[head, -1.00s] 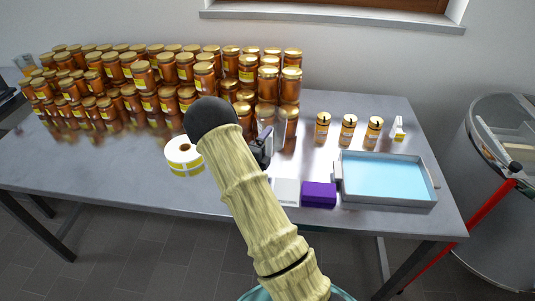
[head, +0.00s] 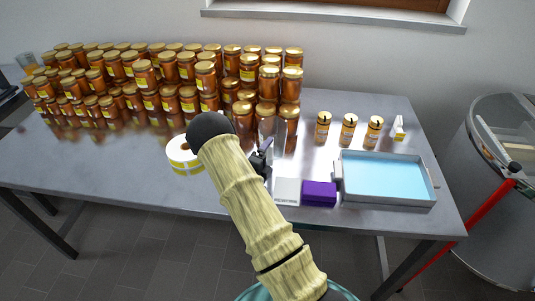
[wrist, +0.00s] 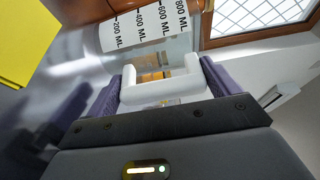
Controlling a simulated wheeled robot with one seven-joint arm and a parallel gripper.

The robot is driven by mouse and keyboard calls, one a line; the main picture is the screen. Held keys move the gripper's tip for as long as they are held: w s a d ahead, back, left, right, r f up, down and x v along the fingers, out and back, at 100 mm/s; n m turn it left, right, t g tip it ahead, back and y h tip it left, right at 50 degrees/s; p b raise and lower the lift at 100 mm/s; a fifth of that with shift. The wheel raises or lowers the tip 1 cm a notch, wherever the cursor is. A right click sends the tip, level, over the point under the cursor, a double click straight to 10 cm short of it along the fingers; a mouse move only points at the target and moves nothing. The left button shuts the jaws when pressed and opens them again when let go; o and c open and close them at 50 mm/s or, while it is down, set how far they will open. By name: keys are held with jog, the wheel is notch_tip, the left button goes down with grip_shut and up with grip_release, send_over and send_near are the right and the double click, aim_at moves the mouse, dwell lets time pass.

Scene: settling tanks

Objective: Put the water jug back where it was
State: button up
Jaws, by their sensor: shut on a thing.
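The water jug (wrist: 147,30) is clear, with a white strip marked in ML and a white handle. In the wrist view its handle lies between the purple-grey fingers of my gripper (wrist: 160,92), which is shut on it. The jug looks tilted in that view because the camera is turned. In the head view my arm and gripper (head: 262,158) partly hide the jug, which shows faintly in front of the jars. I cannot tell whether its base touches the table.
Many honey jars (head: 160,85) stand stacked behind and left on the metal table (head: 110,165). A label roll (head: 181,157) is left of my arm. A white box (head: 287,190), a purple box (head: 319,193) and a blue-filled tray (head: 388,178) stand to the right, with three small jars (head: 349,129) behind.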

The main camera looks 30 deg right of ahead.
jog(key=o, duration=1.6)
jog(key=shift+r, duration=0.15)
jog(key=b+v, duration=0.3)
jog(key=v, duration=0.9)
jog(key=shift+d, duration=0.1)
